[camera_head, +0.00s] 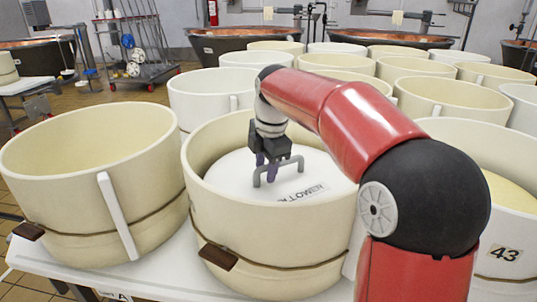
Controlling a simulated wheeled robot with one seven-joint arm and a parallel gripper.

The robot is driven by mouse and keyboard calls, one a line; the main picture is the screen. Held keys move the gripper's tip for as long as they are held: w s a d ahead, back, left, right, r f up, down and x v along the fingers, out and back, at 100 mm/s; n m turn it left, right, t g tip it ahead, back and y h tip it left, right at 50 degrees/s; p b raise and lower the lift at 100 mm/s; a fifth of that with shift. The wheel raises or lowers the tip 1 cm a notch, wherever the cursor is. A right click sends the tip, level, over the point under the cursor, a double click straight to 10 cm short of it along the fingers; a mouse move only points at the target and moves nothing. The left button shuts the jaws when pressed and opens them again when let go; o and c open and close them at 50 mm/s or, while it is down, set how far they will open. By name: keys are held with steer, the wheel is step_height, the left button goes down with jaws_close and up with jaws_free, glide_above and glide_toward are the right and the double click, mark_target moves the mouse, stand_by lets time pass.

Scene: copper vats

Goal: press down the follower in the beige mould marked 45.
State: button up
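A beige mould (222,220) stands in the middle front with a brown strap and brown tag around it. No number shows on its visible side. My red arm hides the right part of this mould.
An open beige mould (60,190) stands close on the left. A mould marked 43 (504,253) stands on the right, partly behind my arm. Several more moulds crowd the table behind. Copper vats (240,40) and a metal rack (135,50) stand farther back.

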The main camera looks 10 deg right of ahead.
steer(key=shift+w+f, duration=0.1)
steer(key=shift+f, duration=0.45)
jaws_close()
stand_by(1.4)
steer(key=shift+f, duration=0.35)
stand_by(1.0)
steer(key=shift+r, duration=0.15)
stand_by(0.4)
